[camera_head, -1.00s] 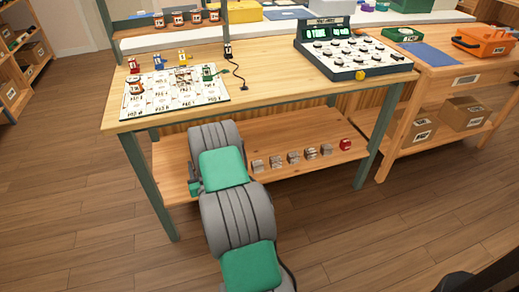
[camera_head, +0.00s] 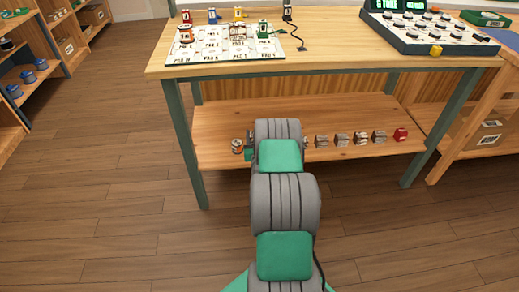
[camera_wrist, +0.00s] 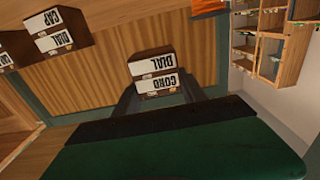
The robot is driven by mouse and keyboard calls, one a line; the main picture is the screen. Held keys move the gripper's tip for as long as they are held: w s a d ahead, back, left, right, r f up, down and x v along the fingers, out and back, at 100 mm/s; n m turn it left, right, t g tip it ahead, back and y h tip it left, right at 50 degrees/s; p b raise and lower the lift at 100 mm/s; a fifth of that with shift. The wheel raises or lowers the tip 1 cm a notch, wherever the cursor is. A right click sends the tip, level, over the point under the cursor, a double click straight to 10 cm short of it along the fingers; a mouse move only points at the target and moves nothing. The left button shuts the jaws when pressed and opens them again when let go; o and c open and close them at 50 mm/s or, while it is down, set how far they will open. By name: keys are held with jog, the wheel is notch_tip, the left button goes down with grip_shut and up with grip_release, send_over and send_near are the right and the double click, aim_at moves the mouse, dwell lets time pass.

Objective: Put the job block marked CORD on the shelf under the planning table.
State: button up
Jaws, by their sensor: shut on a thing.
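My gripper (camera_wrist: 168,95) is shut on a brown block with a white CORD label (camera_wrist: 158,84), seen upside down between the dark fingers in the wrist view. A DIAL label (camera_wrist: 153,65) shows right beside the CORD label; I cannot tell whether both belong to one block. The planning table (camera_head: 330,62) has a wooden shelf (camera_head: 225,118) beneath it. In the head view my arm reaches in over this shelf and hides the gripper and held block. I cannot tell whether the block touches the shelf.
Several small blocks (camera_head: 341,139) and a red one (camera_head: 401,135) stand in a row on the shelf, right of my arm. A small pale item (camera_head: 237,146) shows just left of my arm. Table legs (camera_head: 188,150) flank the shelf. The shelf's left part looks clear.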

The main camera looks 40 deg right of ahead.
jog(key=d+f, duration=0.1)
jog(key=w+d+f+b, duration=0.1)
jog(key=f, duration=0.1)
jog(key=shift+w+d+f, duration=0.15)
jog(key=shift+d+f, duration=0.05)
jog(key=shift+w+d+f+b, duration=0.1)
jog(key=shift+d+f+b, duration=0.05)
jog(key=shift+f+b, duration=0.7)
jog(key=shift+w+d+f+b, duration=0.15)
jog(key=shift+f+b, duration=0.4)
jog(key=shift+f, duration=0.55)
jog(key=o, duration=1.4)
jog(key=shift+s, duration=0.1)
jog(key=shift+r, duration=0.1)
